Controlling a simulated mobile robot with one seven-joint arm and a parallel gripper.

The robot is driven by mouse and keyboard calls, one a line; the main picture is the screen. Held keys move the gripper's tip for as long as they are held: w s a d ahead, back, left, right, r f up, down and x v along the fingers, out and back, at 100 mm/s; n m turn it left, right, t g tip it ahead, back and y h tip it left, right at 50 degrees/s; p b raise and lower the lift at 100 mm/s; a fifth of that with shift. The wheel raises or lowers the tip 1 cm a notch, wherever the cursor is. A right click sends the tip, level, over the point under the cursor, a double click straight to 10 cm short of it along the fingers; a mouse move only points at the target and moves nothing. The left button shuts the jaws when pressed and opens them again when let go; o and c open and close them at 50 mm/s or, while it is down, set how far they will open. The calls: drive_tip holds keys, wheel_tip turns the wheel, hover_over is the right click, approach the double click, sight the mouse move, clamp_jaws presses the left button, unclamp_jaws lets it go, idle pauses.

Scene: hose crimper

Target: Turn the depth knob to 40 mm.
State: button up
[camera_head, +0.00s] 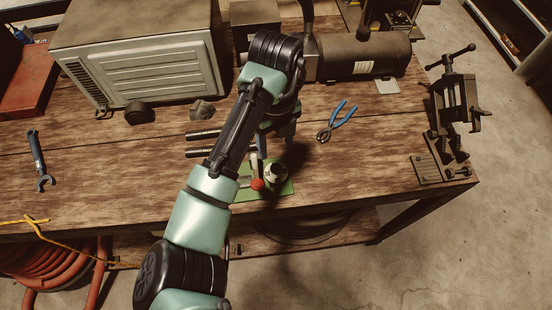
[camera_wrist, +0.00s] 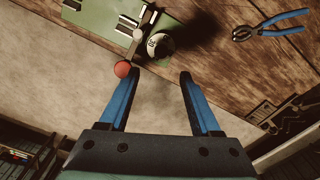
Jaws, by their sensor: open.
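A round pale knob (camera_head: 276,174) with dark markings stands on a small green base plate (camera_head: 284,190) near the table's front edge. It also shows in the wrist view (camera_wrist: 160,45), just beyond my fingertips; its scale is too small to read. A red ball (camera_head: 258,184) sits beside it on the same device, near my left fingertip in the wrist view (camera_wrist: 122,69). My gripper (camera_wrist: 160,75) is open, with nothing between its two blue fingers, and appears apart from the knob. In the head view my arm hides part of the device.
Blue-handled pliers (camera_head: 338,120) lie right of the device. Two dark rods (camera_head: 205,134) lie to its left. A green-grey metal box (camera_head: 150,60) and a dark cylinder machine (camera_head: 362,58) stand behind. A clamp fixture (camera_head: 455,105) stands at right. The table's front right is clear.

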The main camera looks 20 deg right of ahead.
sight(276, 167)
wheel_tip(276, 167, down, 10)
drive_tip(key=shift+w+f+p, duration=0.1)
drive_tip(key=shift+f+p, duration=0.1)
drive_tip(key=shift+p, duration=0.9)
drive_tip(key=shift+d, duration=0.1)
clamp_jaws()
